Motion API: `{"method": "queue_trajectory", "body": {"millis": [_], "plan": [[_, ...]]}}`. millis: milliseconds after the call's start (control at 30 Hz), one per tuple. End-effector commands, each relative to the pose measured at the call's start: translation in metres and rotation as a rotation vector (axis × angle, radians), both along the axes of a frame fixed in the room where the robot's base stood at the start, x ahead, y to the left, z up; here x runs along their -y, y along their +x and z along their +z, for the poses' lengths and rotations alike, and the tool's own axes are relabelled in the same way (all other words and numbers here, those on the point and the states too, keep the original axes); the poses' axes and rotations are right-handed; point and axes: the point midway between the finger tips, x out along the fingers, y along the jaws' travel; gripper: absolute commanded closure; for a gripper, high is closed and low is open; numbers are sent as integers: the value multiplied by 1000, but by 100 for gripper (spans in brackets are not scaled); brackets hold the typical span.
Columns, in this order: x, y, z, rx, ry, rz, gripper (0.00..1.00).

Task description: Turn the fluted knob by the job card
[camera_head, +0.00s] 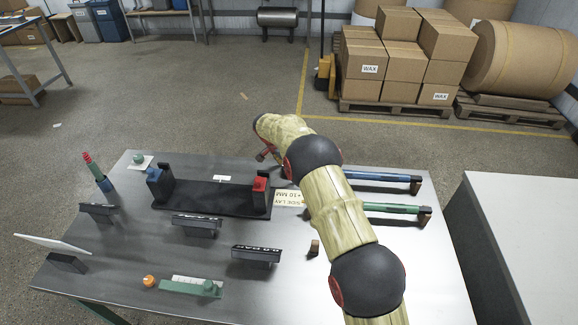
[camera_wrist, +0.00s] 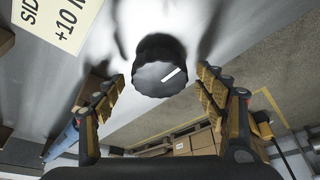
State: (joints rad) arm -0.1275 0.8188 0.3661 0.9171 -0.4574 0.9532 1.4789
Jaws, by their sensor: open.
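The fluted knob (camera_wrist: 160,76) is black with a white pointer mark on its face. In the wrist view it sits between the two fingers of my gripper (camera_wrist: 161,80), with gaps on both sides. The fingers are open, and I see no contact. In the head view the card (camera_head: 289,198) lies on the metal table beside my arm. My gripper (camera_head: 266,153) shows only partly there, near the far table edge, and the knob is hidden behind my arm.
A dark fixture (camera_head: 215,196) with blue and red end blocks stands left of the card. A blue-handled bar (camera_head: 378,176) and a green-handled bar (camera_head: 390,208) lie to the right. Several black signs and a green slide (camera_head: 190,288) are nearer.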

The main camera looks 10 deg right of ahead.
Motion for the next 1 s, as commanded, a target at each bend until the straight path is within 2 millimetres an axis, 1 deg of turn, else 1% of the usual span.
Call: {"method": "queue_trajectory", "body": {"millis": [167,267,367,600,700,833,1000], "plan": [[-1,0,2,1,0,0,29],[-4,-1,11,3,0,1,29],[-10,-3,25,4,1,2,29],[-26,-12,71,4,0,2,29],[-33,-16,86,2,0,2,29],[-38,-19,101,0,0,1,29],[-41,-20,110,0,0,0,29]]}}
